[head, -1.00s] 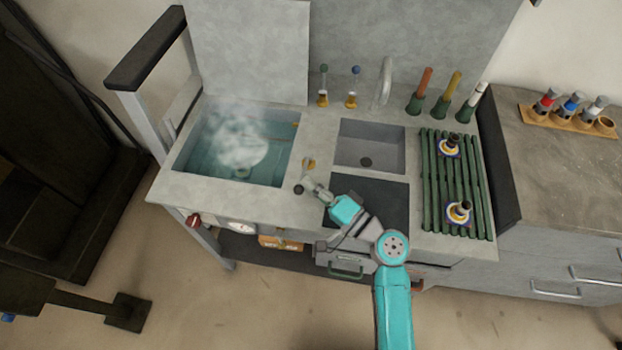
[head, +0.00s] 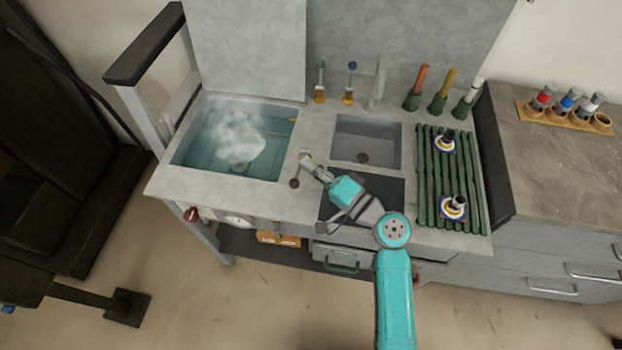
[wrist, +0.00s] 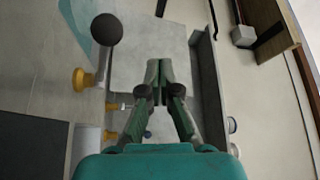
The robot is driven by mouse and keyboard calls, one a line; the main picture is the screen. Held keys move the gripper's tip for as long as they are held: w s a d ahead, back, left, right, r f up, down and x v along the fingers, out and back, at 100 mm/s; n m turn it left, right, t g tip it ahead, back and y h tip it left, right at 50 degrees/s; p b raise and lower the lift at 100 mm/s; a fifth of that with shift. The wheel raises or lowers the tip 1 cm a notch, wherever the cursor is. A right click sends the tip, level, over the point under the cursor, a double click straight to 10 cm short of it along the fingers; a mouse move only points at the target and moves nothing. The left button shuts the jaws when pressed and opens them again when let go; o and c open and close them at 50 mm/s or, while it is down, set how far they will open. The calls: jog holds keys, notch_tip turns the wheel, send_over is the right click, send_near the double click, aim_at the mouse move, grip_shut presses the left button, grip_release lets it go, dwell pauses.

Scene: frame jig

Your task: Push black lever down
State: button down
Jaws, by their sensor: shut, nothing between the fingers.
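The black lever has a black ball knob (head: 295,183) on a thin grey rod, with a brass mount, on the counter just right of the water bath. In the wrist view the knob (wrist: 107,28) stands left of my fingers, with its brass part (wrist: 80,79) beside the rod. My gripper (head: 306,161) is just above and right of the knob in the head view, close to the brass mount. In the wrist view my gripper (wrist: 158,70) is shut and empty, with a visible gap between it and the knob.
A steaming water bath (head: 175,165) lies left, with a raised panel (head: 250,45) behind it. A small sink (head: 345,130), a tap (head: 377,82) and a green slatted rack (head: 432,185) are to the right. A black bar (head: 146,43) on a grey post stands far left.

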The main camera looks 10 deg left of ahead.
jog(key=d+f, duration=0.1)
jog(key=d, duration=0.2)
jog(key=s+d+f, duration=0.1)
jog(key=d+f, duration=0.1)
jog(key=d, duration=0.1)
jog(key=s+d+f, duration=0.1)
jog(key=d, duration=0.1)
jog(key=shift+s+d+f, duration=0.15)
jog(key=shift+d+f, duration=0.1)
jog(key=shift+d, duration=0.15)
